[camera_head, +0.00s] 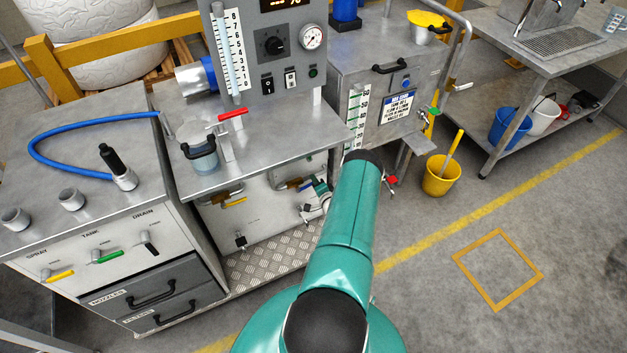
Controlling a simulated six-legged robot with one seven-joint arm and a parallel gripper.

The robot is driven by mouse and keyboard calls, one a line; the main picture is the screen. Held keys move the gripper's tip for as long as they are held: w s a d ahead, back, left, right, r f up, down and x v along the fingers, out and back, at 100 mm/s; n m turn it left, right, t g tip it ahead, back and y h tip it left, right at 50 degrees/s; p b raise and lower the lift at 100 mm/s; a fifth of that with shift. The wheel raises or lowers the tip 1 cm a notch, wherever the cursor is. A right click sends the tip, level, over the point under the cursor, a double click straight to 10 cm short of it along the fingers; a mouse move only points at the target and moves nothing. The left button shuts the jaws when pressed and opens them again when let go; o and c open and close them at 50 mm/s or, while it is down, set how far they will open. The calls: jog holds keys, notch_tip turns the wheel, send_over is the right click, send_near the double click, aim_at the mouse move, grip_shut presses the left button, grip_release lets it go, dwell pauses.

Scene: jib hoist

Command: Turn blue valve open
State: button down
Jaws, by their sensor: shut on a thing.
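My gripper (309,194) is small in the view, at the front of the cabinet below the steel bench, just left of my teal arm. It is shut on what looks like the blue valve (321,186), of which only a small blue patch shows. My gripper and wrist hide most of the valve, so its handle angle cannot be told.
A yellow-handled valve (234,202) and a black-knobbed valve (241,241) sit left on the same cabinet front. A red-handled valve (232,114) and a glass jar (200,155) stand on the bench above.

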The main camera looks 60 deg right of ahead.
jog(key=shift+f+m+t+y, duration=0.3)
jog(key=shift+f+m+y, duration=0.2)
jog(key=shift+f+m, duration=0.6)
jog(key=shift+r, duration=0.1)
jog(key=c, duration=1.5)
grip_release()
jog(key=shift+s, duration=0.1)
jog(key=v, duration=1.3)
jog(key=shift+s+a, duration=0.25)
jog(key=shift+s, duration=0.05)
